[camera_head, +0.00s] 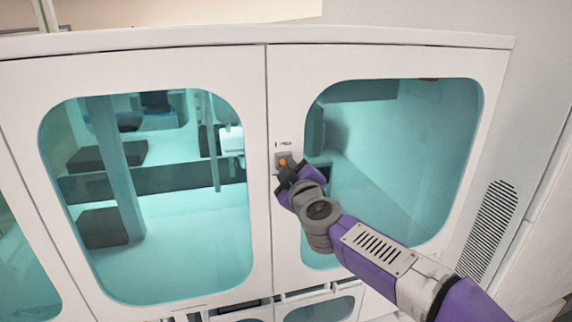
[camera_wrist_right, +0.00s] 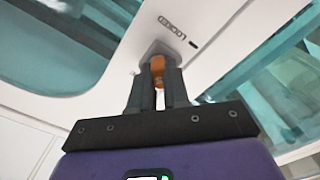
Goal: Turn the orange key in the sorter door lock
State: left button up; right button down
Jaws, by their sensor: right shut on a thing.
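The orange key (camera_head: 283,162) sits in the grey lock (camera_head: 279,156) on the white sorter door (camera_head: 288,105), near the seam between two doors. In the right wrist view the key (camera_wrist_right: 157,66) shows between my fingers, in front of the lock plate (camera_wrist_right: 158,47). The word LOCKED and a small dark mark are printed beside the lock. My right gripper (camera_head: 287,170) is shut on the key; it also fills the lower part of the right wrist view (camera_wrist_right: 158,84). The fingers hide part of the key. My left gripper is not in view.
Teal windows fill both doors, the left window (camera_head: 180,245) and the right window (camera_head: 420,150). Dark blocks (camera_head: 100,228) show behind the left one. A vent grille (camera_head: 488,230) is at the right. Smaller windowed panels (camera_head: 320,311) sit below the doors.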

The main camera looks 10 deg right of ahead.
dwell(0.3)
jog(key=n, duration=0.3)
dwell(0.3)
jog(key=shift+n, duration=2.4)
jog(key=c, duration=1)
grip_release()
